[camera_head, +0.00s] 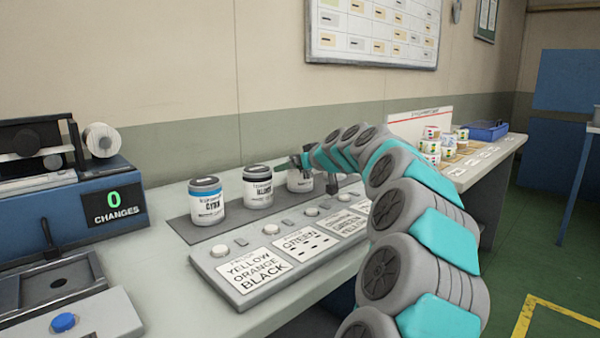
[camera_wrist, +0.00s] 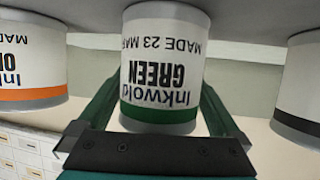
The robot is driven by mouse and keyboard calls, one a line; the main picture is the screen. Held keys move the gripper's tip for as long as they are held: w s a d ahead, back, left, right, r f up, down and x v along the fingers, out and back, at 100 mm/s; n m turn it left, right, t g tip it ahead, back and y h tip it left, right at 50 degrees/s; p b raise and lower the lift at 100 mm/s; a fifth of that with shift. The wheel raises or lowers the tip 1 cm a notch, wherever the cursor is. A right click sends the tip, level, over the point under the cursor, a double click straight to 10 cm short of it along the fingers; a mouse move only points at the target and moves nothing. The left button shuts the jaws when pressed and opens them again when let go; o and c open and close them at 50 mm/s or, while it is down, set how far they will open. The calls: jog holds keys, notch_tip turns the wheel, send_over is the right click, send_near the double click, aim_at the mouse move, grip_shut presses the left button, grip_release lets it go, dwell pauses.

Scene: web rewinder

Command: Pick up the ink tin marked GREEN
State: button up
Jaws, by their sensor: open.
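The ink tin marked GREEN (camera_wrist: 163,70) is white with a green band and appears upside down in the middle of the wrist view. My gripper (camera_wrist: 160,92) is open, with one dark green finger on each side of this tin. I cannot tell whether the fingers touch it. In the head view my gripper (camera_head: 313,165) is at the third tin (camera_head: 299,182) in the row, partly covering it, and its label is not readable there.
In the wrist view, an orange-banded tin (camera_wrist: 30,65) is at left and a dark-banded tin (camera_wrist: 302,90) at right. In the head view, a CYAN tin (camera_head: 206,203) and a BLACK tin (camera_head: 258,188) stand left of my gripper. A sloped button panel (camera_head: 225,258) lies in front.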

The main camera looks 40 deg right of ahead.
grip_shut()
dwell(0.8)
